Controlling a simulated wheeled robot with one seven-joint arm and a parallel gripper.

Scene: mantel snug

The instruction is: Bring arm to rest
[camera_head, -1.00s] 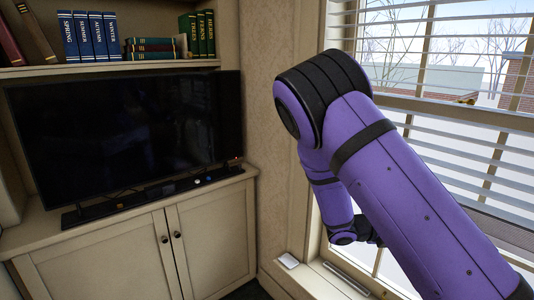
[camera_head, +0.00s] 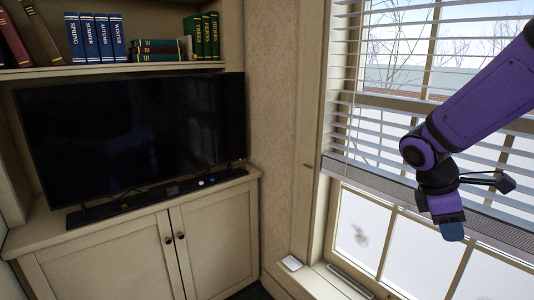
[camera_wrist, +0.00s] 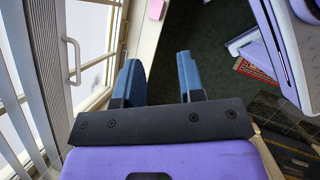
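My purple arm (camera_head: 480,100) reaches in from the right edge of the head view, in front of the window. My gripper (camera_head: 452,232) hangs below its wrist, pointing down, near the window's lower panes. In the wrist view, my gripper (camera_wrist: 160,75) shows two blue fingers standing apart with a clear gap between them. Nothing is held, and dark floor shows through the gap.
The window (camera_head: 420,215) with its blind (camera_head: 375,130) is close behind my arm. A cabinet (camera_head: 215,235) bears a television (camera_head: 130,135) at the left. A dark green carpet (camera_wrist: 210,35) and a red patterned rug (camera_wrist: 255,68) show in the wrist view.

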